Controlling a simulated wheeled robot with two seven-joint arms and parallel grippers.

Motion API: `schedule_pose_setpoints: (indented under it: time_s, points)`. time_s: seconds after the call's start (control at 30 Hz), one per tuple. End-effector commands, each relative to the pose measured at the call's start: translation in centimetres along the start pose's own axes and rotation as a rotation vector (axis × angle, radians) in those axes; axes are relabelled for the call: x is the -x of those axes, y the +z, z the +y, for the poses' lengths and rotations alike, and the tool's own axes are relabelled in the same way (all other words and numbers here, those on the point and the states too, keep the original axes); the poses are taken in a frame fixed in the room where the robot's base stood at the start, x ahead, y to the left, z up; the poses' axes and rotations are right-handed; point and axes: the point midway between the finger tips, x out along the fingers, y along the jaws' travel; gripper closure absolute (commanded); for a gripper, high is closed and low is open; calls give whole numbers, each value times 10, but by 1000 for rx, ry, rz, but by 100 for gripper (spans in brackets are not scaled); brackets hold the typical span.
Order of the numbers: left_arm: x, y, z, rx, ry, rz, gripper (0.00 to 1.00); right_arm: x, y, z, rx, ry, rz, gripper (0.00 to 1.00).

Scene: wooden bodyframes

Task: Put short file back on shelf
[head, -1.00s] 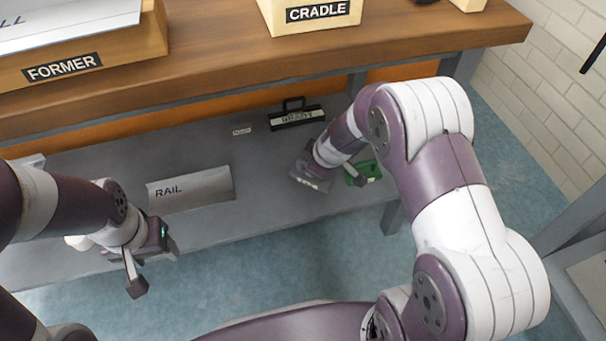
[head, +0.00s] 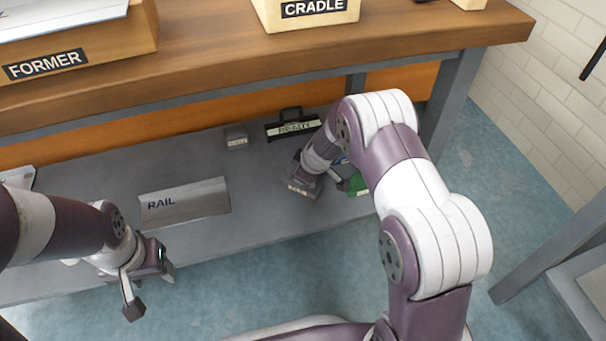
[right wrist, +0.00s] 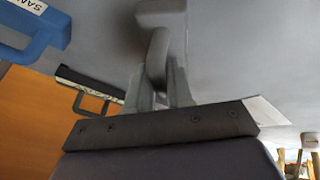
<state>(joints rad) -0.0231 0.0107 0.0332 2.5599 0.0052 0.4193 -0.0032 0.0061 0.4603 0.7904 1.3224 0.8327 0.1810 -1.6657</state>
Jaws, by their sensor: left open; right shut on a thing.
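My right gripper (head: 302,186) reaches down to the grey lower shelf (head: 245,190), under the bench. In the right wrist view its fingers (right wrist: 160,92) are closed on a dark grey rounded piece (right wrist: 157,55), which widens at the top of the picture. This could be the short file's handle, but its full shape and any label are hidden, and I cannot tell whether it touches the shelf. My left gripper (head: 143,285) is open and empty in front of the shelf's left part, away from the things on it.
On the shelf are a RAIL holder (head: 184,202), a small grey block (head: 236,137), a black handled case (head: 292,128) and a green item (head: 357,184) close right of my gripper. A blue labelled item (right wrist: 35,30) shows in the wrist view. FORMER (head: 75,50) and CRADLE (head: 308,14) boxes stand above.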

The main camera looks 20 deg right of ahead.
Motion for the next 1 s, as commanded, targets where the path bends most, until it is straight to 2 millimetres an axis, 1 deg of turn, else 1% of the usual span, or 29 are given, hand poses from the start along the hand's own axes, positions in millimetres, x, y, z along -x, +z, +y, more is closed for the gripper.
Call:
schedule_pose_setpoints:
  time_s: [0.07,0.1,0.13,0.17,0.43,0.57,0.67,0.9,1.0]
  points:
    - [-5,1,0,0,0,0,42,-3,1,0,0,1,1,100]
    - [-3,0,0,0,0,0,42,-2,1,-1,0,0,0,69]
    - [-3,0,0,0,0,0,42,-2,1,-1,0,0,0,59]
    - [-3,0,0,0,0,0,42,-2,1,-1,0,0,0,53]
    - [-2,0,0,0,0,0,42,-1,1,-1,0,-2,-1,53]
    - [7,-1,0,0,0,0,42,10,-1,1,0,0,0,53]
    - [17,-2,0,0,0,0,42,31,-2,2,1,1,0,53]
    - [42,-5,0,0,0,0,42,91,-3,2,0,1,0,53]
    - [49,-6,0,0,0,0,42,108,-2,1,0,0,0,53]
